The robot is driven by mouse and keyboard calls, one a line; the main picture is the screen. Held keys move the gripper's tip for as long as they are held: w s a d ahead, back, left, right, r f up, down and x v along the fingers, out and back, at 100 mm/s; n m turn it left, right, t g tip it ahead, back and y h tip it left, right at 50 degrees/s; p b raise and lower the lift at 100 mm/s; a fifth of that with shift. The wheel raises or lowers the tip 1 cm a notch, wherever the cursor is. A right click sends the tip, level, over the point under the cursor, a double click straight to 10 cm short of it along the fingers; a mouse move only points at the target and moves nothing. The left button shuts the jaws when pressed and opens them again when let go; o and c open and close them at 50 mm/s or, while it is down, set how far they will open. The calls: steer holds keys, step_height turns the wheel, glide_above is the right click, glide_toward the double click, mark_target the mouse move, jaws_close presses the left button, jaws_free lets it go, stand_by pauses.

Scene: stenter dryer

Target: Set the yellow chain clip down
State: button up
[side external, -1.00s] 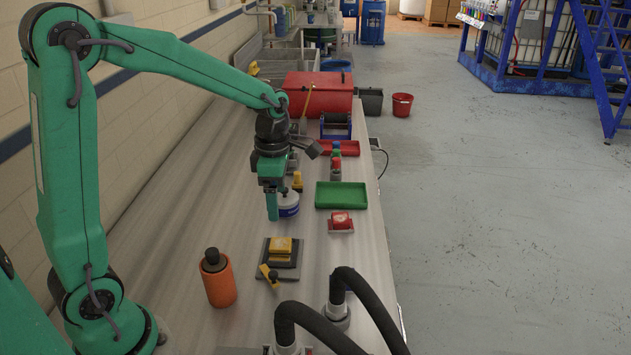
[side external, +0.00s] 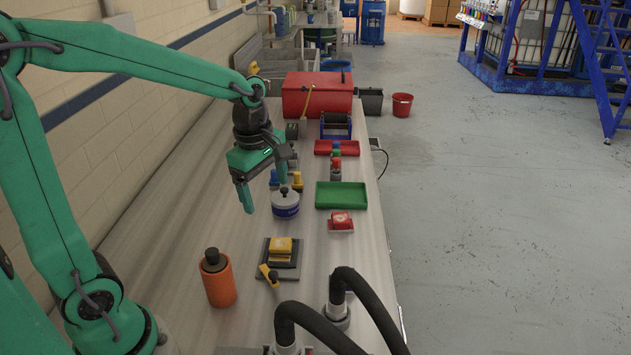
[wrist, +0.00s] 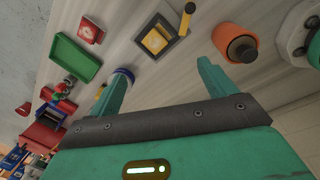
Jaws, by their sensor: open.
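A yellow block (side external: 281,244), which looks like the chain clip, rests on a dark square base on the bench. It also shows in the wrist view (wrist: 156,39), flat within the dark base. My gripper (side external: 263,185) is open and empty above the bench, behind and left of the block. In the wrist view, its fingers (wrist: 162,78) are spread, with bare bench between them. A smaller yellow piece (side external: 297,181) stands farther back; I cannot tell whether it is a clip too.
A white and blue round tin (side external: 286,204) stands close to my gripper's right finger. An orange bottle (side external: 219,281) is at front left. Black hoses (side external: 365,300) rise at the front. Bench left of the tin is clear.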

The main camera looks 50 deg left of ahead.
steer(key=s+d+r+m+t, duration=0.1)
steer(key=s+r+m+t, duration=0.1)
steer(key=s+m, duration=0.4)
steer(key=s+d+r+m+t, duration=0.2)
steer(key=s+m, duration=0.4)
steer(key=m, duration=0.8)
steer(key=shift+s+r, duration=0.15)
steer(key=shift+r, duration=0.4)
steer(key=shift+c, duration=0.2)
